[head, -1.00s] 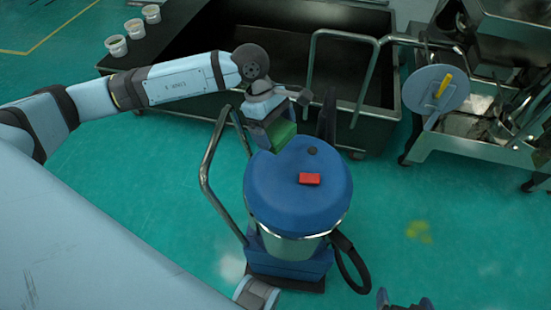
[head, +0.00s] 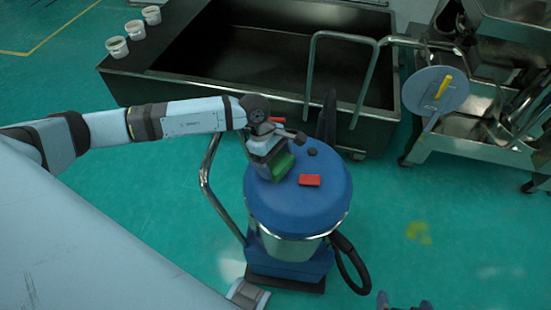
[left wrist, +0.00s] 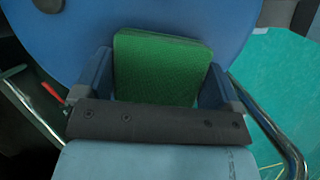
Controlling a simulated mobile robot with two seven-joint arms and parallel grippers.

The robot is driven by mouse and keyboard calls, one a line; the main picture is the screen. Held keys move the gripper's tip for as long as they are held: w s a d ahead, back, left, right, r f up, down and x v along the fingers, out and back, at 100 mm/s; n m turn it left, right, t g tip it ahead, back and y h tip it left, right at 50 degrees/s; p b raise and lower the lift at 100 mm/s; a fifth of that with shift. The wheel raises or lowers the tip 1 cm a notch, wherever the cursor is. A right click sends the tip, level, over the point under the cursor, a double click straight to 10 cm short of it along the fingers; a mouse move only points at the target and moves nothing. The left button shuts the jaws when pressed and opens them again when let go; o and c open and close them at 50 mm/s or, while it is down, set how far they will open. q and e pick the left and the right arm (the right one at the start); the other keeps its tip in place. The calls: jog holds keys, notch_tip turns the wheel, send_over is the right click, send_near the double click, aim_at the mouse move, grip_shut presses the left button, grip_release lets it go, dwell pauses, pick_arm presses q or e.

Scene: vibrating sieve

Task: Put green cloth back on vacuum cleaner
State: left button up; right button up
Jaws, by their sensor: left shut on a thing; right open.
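The vacuum cleaner (head: 298,203) stands upright on the floor, with a round blue lid, a metal drum and a blue base. My left gripper (head: 277,166) is over the back left part of the lid, shut on the green cloth (head: 281,167). In the left wrist view the green cloth (left wrist: 160,66) is a folded block between the two fingers (left wrist: 158,88), with the blue lid (left wrist: 205,17) behind it. I cannot tell whether the cloth touches the lid. My right gripper (head: 404,303) shows only at the bottom edge of the head view, open and away from the vacuum.
A red block (head: 309,180) and a dark knob lie on the lid. A metal handle (head: 207,185) rises at the vacuum's left. A black hose (head: 350,262) hangs at its right. Behind stands a dark cart (head: 190,83) with white cups. The sieve machine (head: 470,150) is at the right.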

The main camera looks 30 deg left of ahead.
pick_arm(q)
jog(key=shift+f, duration=0.1)
jog(key=o, duration=0.7)
jog(key=shift+c, duration=0.2)
jog(key=shift+r, duration=0.25)
jog(key=v, duration=1.1)
jog(key=shift+a+r, duration=0.15)
jog(key=shift+r, duration=0.2)
